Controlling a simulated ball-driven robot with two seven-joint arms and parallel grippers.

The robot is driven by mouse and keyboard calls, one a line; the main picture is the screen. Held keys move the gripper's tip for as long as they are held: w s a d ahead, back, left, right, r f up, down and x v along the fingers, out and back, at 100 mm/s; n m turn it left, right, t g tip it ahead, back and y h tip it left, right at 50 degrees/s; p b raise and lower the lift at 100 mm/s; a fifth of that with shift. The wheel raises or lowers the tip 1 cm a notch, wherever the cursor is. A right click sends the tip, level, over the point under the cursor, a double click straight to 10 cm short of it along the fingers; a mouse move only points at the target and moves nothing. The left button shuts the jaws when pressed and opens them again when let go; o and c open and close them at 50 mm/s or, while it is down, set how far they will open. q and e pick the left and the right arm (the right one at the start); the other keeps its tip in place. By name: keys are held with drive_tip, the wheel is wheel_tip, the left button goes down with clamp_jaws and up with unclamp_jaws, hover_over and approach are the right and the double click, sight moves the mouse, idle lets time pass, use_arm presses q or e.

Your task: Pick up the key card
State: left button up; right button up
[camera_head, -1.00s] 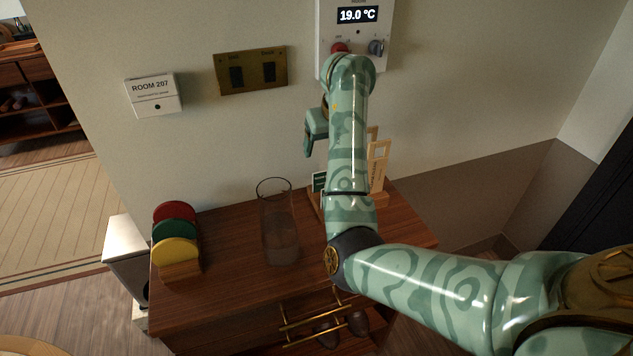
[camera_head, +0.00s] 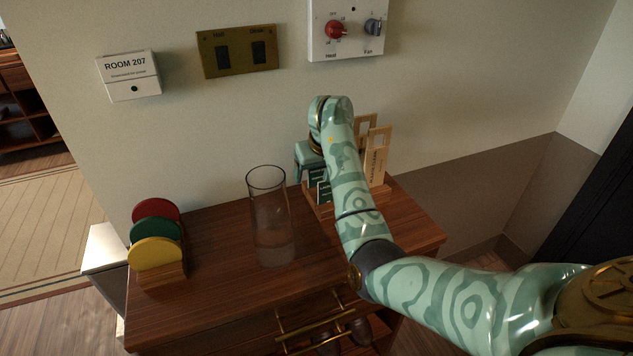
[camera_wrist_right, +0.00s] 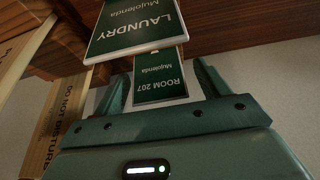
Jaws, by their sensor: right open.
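The key card (camera_wrist_right: 160,78), dark green with a white edge and "ROOM 207" in white, shows in the right wrist view between the two spread fingers of my right gripper (camera_wrist_right: 158,84). The fingers are open on either side of it, and I see no clear contact. A similar green "LAUNDRY" card (camera_wrist_right: 136,27) is beside it and overlaps it in this view. In the head view my right gripper (camera_head: 311,170) is low over the cards in the wooden holder (camera_head: 322,210), partly hidden by my arm. My left gripper is not in view.
Wooden "do not disturb" hangers (camera_head: 376,162) stand right of the cards. A tall clear glass (camera_head: 270,225) stands left of the holder. Red, green and yellow discs (camera_head: 155,254) sit in a rack at the cabinet's left. The wall is close behind; a control panel (camera_head: 347,30) hangs above.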

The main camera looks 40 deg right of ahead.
drive_tip(key=shift+s+r, duration=0.1)
drive_tip(key=shift+r, duration=0.05)
drive_tip(key=shift+c, duration=0.9)
drive_tip(key=c, duration=0.9)
drive_tip(key=shift+o, duration=0.2)
